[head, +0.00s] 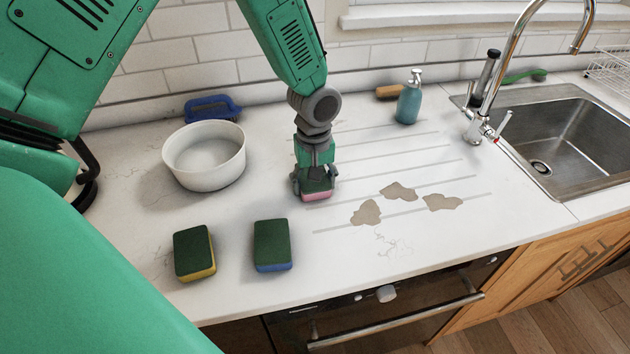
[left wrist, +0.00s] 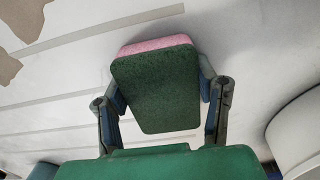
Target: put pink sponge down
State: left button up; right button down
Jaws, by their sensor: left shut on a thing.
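The pink sponge (head: 318,195) has a dark green top and a pink side. It is at the counter, right of the white bowl (head: 204,156) and left of the brown stains. My left gripper (head: 315,184) comes down on it from above and is shut on it, with one finger on each side. In the left wrist view the sponge (left wrist: 158,88) sits between the two fingers (left wrist: 161,106), its pink edge at the far end. It looks at or very near the counter surface; I cannot tell whether it touches. My right gripper is not in view.
A yellow-green sponge (head: 194,253) and a blue-green sponge (head: 271,245) lie at the front left. Brown stains (head: 399,192) mark the grooved counter. The counter's front right is clear.

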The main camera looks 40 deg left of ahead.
pick_arm(q)
jog(key=shift+a, duration=0.2)
jog(key=o, duration=0.7)
jog(key=shift+a, duration=0.15)
jog(key=shift+w+d+r, duration=0.1)
jog(key=shift+d+r, duration=0.1)
jog(key=shift+r, duration=0.1)
notch_tip(320, 180, up, 12)
jog(key=shift+f, duration=0.25)
jog(key=shift+s+f, duration=0.1)
jog(key=shift+s, duration=0.1)
